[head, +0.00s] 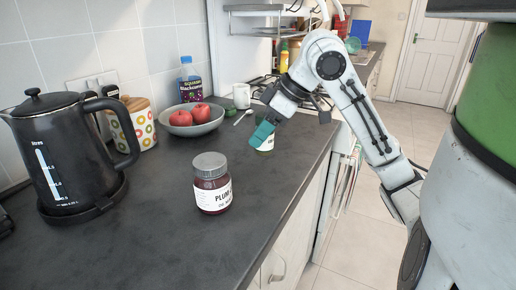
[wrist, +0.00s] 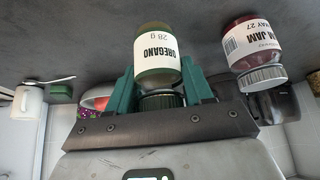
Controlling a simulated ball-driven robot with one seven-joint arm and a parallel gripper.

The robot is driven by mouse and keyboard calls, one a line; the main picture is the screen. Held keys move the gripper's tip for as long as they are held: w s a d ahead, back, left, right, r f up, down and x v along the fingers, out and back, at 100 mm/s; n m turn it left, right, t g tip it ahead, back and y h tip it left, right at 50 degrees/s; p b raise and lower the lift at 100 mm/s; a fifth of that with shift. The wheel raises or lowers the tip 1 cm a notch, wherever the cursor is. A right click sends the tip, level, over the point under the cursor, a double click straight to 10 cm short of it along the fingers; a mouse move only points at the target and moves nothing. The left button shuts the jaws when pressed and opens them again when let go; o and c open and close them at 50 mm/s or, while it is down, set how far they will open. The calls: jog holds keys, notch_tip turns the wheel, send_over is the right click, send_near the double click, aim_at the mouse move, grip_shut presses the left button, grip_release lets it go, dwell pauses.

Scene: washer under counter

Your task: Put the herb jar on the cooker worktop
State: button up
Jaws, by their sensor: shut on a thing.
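The herb jar (wrist: 157,52), a small glass jar with a white "OREGANO 28 g" label and dark lid, sits between the two teal fingers of my gripper (wrist: 160,78). My gripper (head: 263,133) is shut on it. In the head view the jar (head: 267,145) is partly hidden by the fingers, over the far part of the dark counter near its front edge. I cannot tell whether its base touches the counter. The cooker (head: 262,80) is at the far end of this counter, partly hidden by my arm. More dark worktop (head: 374,62) shows beyond it.
A plum jam jar (head: 212,184) stands on the near counter (head: 160,240). A black kettle (head: 70,150), patterned canister (head: 136,124), fruit bowl (head: 192,122), squash bottle (head: 190,80), white mug (head: 241,96), spoon (head: 243,117) and green thing (head: 236,141) line the counter. Bottles (head: 284,58) stand beyond.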

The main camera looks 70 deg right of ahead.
jog(key=shift+w+f, duration=0.2)
jog(key=shift+f, duration=0.1)
jog(key=shift+w+d+f+b, duration=0.15)
jog(key=shift+f+b, duration=0.15)
jog(key=shift+f, duration=0.6)
jog(key=shift+w+f+b, duration=0.15)
jog(key=shift+f+b, duration=0.15)
jog(key=shift+f, duration=0.6)
jog(key=shift+f, duration=0.25)
jog(key=o, duration=1.1)
jog(key=shift+r, duration=0.15)
jog(key=shift+s+r, duration=0.1)
jog(key=shift+r, duration=0.2)
jog(key=p+v, duration=0.2)
jog(key=v, duration=0.9)
jog(key=shift+s+r+p, duration=0.15)
jog(key=shift+r+p, duration=0.1)
jog(key=shift+p, duration=0.15)
